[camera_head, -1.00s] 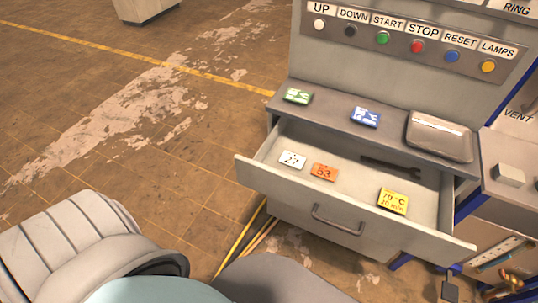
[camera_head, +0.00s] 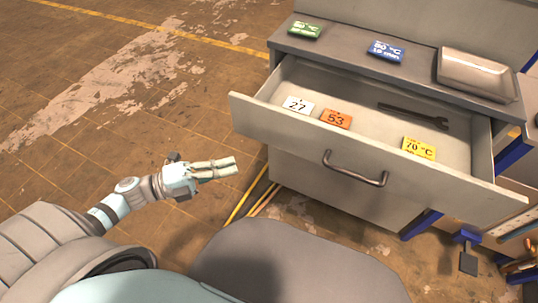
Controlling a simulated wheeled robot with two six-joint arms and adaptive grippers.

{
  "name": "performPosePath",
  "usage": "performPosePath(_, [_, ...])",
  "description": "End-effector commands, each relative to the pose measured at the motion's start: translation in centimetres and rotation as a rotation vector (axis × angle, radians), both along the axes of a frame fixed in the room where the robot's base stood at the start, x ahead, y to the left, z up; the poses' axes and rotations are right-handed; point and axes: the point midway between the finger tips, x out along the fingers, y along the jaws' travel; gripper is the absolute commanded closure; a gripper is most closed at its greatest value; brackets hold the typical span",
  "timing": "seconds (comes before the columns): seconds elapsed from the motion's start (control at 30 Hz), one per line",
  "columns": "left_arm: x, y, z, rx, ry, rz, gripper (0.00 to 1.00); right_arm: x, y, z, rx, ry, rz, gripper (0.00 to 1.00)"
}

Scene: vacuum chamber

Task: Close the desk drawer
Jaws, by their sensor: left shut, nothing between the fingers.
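The desk drawer (camera_head: 290,150) is pulled open from the grey desk and points toward me. Its front has a dark bar handle (camera_head: 355,170). Inside lie a white tag marked 27 (camera_head: 297,105), an orange tag marked 53 (camera_head: 336,119), a yellow 70 °C tag (camera_head: 419,148) and a dark wrench (camera_head: 413,115). My left gripper (camera_head: 236,167) is shut and empty, left of the drawer front and apart from the handle. My right gripper is not in view.
The desk top (camera_head: 425,72) holds a green tag (camera_head: 305,30), a blue tag (camera_head: 386,50) and a metal tray (camera_head: 477,72). A grey rounded seat-like shape (camera_head: 300,265) is below the drawer. Yellow rods (camera_head: 262,200) lie beside the desk. The floor at left is clear.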

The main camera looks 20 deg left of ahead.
Motion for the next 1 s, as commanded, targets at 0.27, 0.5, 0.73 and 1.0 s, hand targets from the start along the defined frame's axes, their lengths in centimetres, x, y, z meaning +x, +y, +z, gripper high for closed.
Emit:
performPosePath(0.27, [3.5, -3.8, 0.6, -0.009, -0.002, 0.009, 1.0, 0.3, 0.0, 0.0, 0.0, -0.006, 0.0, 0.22])
performPosePath(0.5, [7.3, -7.0, 0.4, -0.008, 0.002, 0.013, 1.0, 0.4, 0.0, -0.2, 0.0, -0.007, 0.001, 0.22])
performPosePath(0.73, [10.0, -7.1, 0.4, -0.008, 0.005, 0.012, 1.0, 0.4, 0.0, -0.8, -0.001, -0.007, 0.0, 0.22])
performPosePath(1.0, [10.3, -7.1, 0.4, -0.007, 0.007, 0.011, 1.0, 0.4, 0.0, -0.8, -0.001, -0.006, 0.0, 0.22])
